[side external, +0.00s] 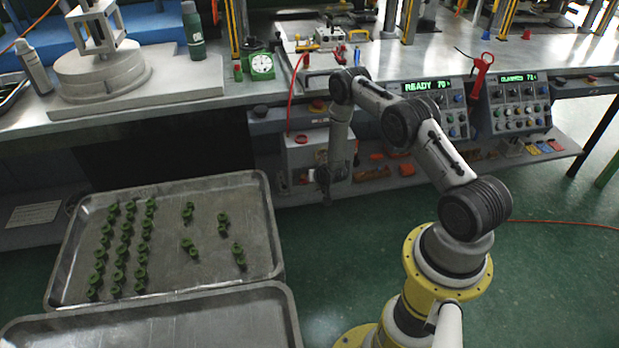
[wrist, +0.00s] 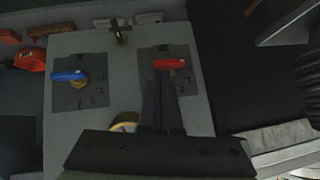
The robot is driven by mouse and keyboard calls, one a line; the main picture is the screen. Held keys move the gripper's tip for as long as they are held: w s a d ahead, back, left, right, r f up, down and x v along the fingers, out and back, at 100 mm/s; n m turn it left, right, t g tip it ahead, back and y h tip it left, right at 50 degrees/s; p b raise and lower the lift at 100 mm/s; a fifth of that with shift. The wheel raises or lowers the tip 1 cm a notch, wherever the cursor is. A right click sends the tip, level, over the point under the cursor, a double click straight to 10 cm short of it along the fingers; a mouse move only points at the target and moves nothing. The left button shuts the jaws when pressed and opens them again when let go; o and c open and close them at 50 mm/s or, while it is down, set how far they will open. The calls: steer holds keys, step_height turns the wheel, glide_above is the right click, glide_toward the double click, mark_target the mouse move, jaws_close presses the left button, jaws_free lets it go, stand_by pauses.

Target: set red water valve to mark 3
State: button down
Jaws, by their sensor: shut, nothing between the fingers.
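In the wrist view, the red water valve (wrist: 172,64) is a small red lever lying nearly level across a dark marked plate (wrist: 193,80) on the right of a grey box face. The marks are too small and dark to read. My gripper (wrist: 164,78) is shut and empty, with its fingertips just below the red lever in the picture. I cannot tell whether they touch it. The fingers hide part of the plate. In the side view, my gripper (side external: 325,188) hangs low beside the grey box (side external: 306,158) under the bench.
A blue lever (wrist: 68,76) sits on a second dark plate left of the red one. A brass fitting (wrist: 120,30) is at the box's edge. In the side view, a metal tray (side external: 175,270) with green parts stands left, and control panels (side external: 432,95) are at the bench front.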

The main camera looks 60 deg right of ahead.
steer(key=shift+d, duration=0.1)
steer(key=f+m+t+y, duration=0.1)
steer(key=m+t, duration=0.1)
steer(key=f+m+t+y, duration=0.1)
steer(key=m+t+y, duration=0.1)
steer(key=t, duration=0.1)
steer(key=s+d+f+m+t+y, duration=0.1)
steer(key=m+t, duration=0.1)
steer(key=t, duration=0.1)
steer(key=shift+s+f+y, duration=0.1)
steer(key=shift+f+y, duration=0.25)
steer(key=shift+y, duration=0.05)
stand_by(1.2)
steer(key=shift+f, duration=0.2)
stand_by(0.4)
steer(key=s+r, duration=0.1)
steer(key=s, duration=0.6)
steer(key=shift+s, duration=0.2)
steer(key=shift+r, duration=0.15)
